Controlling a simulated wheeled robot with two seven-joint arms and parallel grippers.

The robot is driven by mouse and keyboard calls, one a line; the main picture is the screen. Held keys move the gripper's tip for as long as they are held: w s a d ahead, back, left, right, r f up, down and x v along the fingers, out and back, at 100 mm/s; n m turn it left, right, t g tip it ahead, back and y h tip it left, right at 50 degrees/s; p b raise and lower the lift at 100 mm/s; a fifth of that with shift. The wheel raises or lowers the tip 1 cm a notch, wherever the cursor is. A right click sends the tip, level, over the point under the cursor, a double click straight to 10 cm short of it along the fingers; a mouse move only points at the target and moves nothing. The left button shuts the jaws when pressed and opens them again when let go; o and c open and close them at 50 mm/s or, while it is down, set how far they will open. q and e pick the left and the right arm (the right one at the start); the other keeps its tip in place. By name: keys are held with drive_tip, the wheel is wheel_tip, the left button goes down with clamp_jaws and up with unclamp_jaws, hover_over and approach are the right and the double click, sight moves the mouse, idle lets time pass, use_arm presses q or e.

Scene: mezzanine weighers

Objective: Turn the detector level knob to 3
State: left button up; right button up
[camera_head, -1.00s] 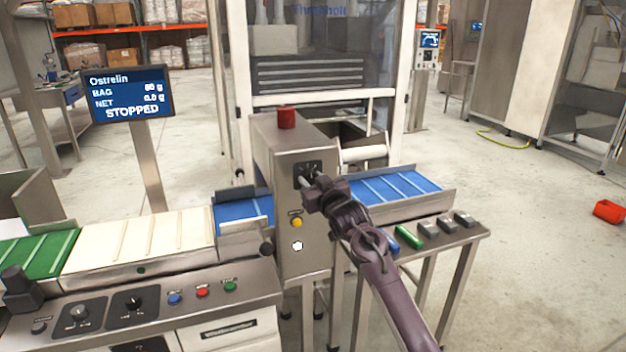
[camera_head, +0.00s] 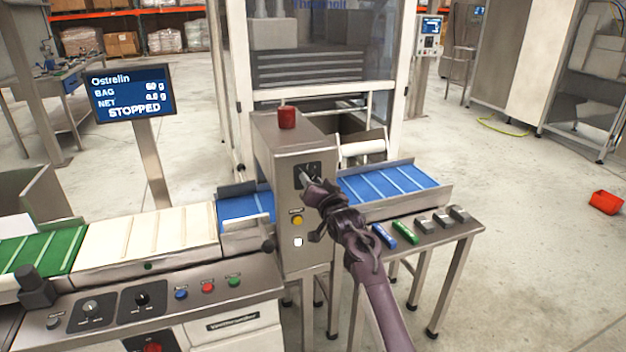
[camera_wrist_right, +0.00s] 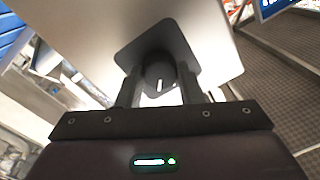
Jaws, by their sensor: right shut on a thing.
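The detector cabinet (camera_head: 293,155) is a grey steel housing over the conveyor, with a red lamp (camera_head: 287,118) on top. Its level knob sits on a dark square plate (camera_head: 314,168) high on the front face, mostly covered by my right gripper (camera_head: 308,181) in the head view. In the right wrist view the round black knob (camera_wrist_right: 159,72) with a white pointer mark is between the two fingers of my right gripper (camera_wrist_right: 158,90), which is shut on it. The scale numbers cannot be read. My left gripper is not in view.
Below the knob are a yellow button (camera_head: 298,220) and a white button (camera_head: 298,242). A side table (camera_head: 440,240) holds blue, green and grey pieces. A control panel (camera_head: 140,305) with knobs and buttons is at the lower left. A display (camera_head: 130,93) reads STOPPED.

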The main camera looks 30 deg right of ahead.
idle(0.5)
drive_tip(key=o, duration=1)
drive_tip(key=shift+c, duration=0.2)
drive_tip(key=shift+s, duration=0.1)
drive_tip(key=v, duration=0.7)
drive_tip(key=shift+s+b, duration=0.3)
drive_tip(key=shift+b, duration=0.1)
